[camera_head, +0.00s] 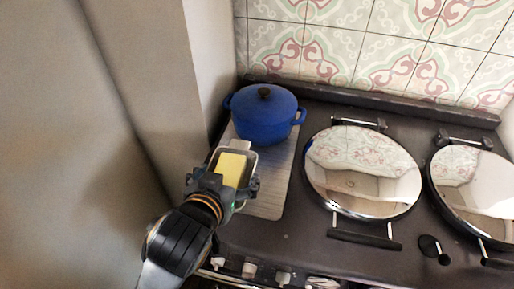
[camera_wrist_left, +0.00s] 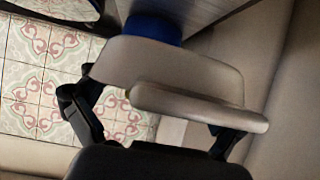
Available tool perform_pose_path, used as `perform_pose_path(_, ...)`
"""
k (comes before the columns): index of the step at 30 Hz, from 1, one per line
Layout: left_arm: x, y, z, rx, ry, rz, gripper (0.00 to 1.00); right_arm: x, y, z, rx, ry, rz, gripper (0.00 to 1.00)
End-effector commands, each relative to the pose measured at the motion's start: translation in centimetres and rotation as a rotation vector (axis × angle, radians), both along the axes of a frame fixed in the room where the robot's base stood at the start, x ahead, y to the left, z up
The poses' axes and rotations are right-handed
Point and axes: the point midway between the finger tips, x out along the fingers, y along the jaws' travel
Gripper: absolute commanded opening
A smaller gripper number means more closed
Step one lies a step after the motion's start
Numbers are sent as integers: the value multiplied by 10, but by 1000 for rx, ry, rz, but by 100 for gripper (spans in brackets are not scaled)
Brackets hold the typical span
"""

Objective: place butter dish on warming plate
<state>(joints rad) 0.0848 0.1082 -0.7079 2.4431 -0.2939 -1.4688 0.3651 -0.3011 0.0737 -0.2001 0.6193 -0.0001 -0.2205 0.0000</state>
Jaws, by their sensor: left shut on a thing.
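The butter dish (camera_head: 250,161) is a pale, shallow dish with a yellow block of butter (camera_head: 231,168) in it. My left gripper (camera_head: 223,181) is shut on the dish, with one finger on either side. In the left wrist view the dish (camera_wrist_left: 170,68) fills the space between the fingers. The warming plate (camera_head: 274,183) is a flat grey plate at the left end of the stove. The dish is over its left front part in the head view; I cannot tell whether it touches. My gripper hides the plate's front left corner. My right gripper is not in view.
A blue lidded pot (camera_head: 264,119) stands on the back of the warming plate, close behind the dish. Two round chrome lids (camera_head: 362,172) are to the right. A wall (camera_head: 150,110) rises close on the left. Knobs (camera_head: 249,270) line the stove's front.

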Motion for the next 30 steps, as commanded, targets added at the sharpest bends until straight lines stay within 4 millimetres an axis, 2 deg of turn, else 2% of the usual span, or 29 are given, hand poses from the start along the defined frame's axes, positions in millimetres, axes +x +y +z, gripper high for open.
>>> perform_pose_path(1,-8,-10,-1,-11,-2,-12,53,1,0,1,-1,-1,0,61)
perform_pose_path(4,-18,-21,-2,-14,-10,-25,53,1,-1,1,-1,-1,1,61)
perform_pose_path(9,-17,-29,-4,-10,-19,-32,53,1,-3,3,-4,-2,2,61)
perform_pose_path(14,11,-30,-16,-6,-20,-31,53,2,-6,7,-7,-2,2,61)
perform_pose_path(21,68,-34,-40,-7,-19,-31,53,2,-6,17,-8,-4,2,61)
perform_pose_path(24,84,-35,-62,-7,-16,-32,53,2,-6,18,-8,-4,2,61)
perform_pose_path(30,106,-37,-88,-12,-18,-33,53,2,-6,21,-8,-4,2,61)
